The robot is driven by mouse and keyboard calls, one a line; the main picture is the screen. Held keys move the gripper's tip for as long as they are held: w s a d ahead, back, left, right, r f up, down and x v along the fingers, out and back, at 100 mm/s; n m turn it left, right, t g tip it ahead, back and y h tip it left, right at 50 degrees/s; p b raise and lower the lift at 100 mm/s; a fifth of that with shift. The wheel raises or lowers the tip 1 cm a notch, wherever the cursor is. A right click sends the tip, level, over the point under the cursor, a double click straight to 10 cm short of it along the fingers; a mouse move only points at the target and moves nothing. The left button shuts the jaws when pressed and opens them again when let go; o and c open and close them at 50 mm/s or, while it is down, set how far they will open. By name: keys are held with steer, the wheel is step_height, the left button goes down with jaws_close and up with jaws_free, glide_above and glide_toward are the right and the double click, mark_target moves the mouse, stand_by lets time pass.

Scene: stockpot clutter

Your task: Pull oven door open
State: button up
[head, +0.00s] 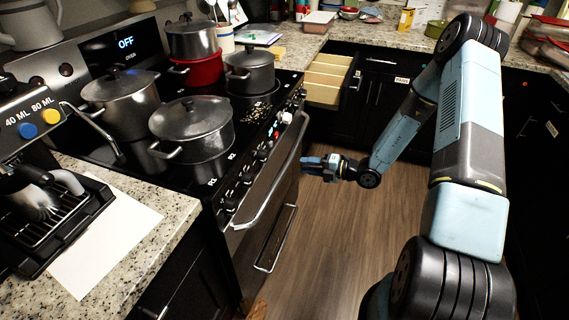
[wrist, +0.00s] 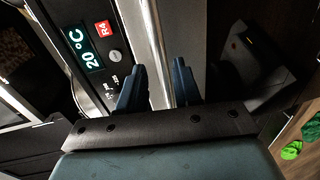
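The oven (head: 262,190) stands under the stovetop, and its door looks closed. A long silver handle (head: 272,184) runs along the top of the door, below the knobs. My gripper (head: 306,162) is near the far end of the handle, out in front of the oven. In the wrist view my gripper (wrist: 158,85) has its two dark blue fingers apart, and a silver bar (wrist: 157,45), apparently the handle, shows between them. I cannot tell whether the fingers touch it or how deep it lies between them.
Several pots, including a large lidded one (head: 190,125), stand on the stovetop. A drawer (head: 328,80) is open beyond the oven. The granite counter (head: 178,205) is at the near left. The wooden floor (head: 325,240) before the oven is clear.

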steer(key=x, duration=0.9)
steer(key=shift+a, duration=0.35)
steer(key=shift+w, duration=0.1)
jaws_close()
steer(key=shift+d, duration=0.1)
steer(key=shift+f, duration=0.1)
steer(key=shift+d, duration=0.25)
